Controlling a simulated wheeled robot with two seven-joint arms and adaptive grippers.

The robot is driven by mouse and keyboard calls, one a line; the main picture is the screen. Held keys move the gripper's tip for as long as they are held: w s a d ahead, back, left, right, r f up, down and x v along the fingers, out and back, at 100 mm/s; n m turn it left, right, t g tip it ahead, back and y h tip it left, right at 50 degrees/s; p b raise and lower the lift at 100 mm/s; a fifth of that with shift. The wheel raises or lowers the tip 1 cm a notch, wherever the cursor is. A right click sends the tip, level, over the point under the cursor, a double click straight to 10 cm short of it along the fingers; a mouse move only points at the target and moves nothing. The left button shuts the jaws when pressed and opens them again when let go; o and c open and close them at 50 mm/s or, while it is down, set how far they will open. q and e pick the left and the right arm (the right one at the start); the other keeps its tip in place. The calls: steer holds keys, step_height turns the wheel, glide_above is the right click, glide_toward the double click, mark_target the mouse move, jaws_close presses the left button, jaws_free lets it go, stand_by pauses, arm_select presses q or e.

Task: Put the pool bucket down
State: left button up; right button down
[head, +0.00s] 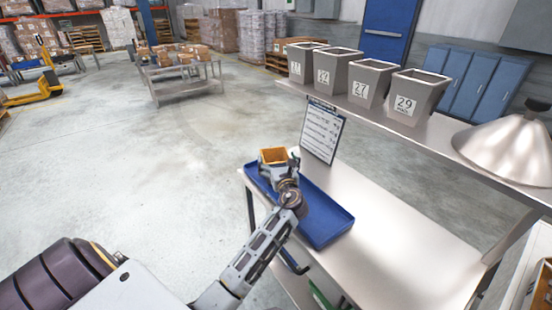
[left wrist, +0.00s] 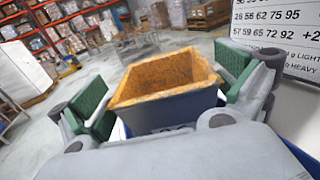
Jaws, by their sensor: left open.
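The pool bucket (head: 273,156), small and square with an orange inside, is at the far left end of the blue tray (head: 335,230) on the metal bench. In the left wrist view the bucket (left wrist: 165,110) is upright, with a grey-blue outer wall and a speckled orange inside that looks empty. My left gripper (head: 283,163) is open. Its green-padded fingers (left wrist: 167,98) stand on either side of the bucket, with gaps showing near the rim. The bucket's base is hidden, so I cannot tell whether it touches the tray. My right gripper is not in view.
A clipboard chart (head: 322,131) stands close behind the tray. A raised shelf (head: 440,135) holds several numbered metal bins (head: 415,97) and a metal cone (head: 508,150). The bench top (head: 400,260) right of the tray is clear. Open floor lies left.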

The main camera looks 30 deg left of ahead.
arm_select(q)
steer(key=v, duration=1)
steer(key=shift+d+r, duration=0.1)
stand_by(0.4)
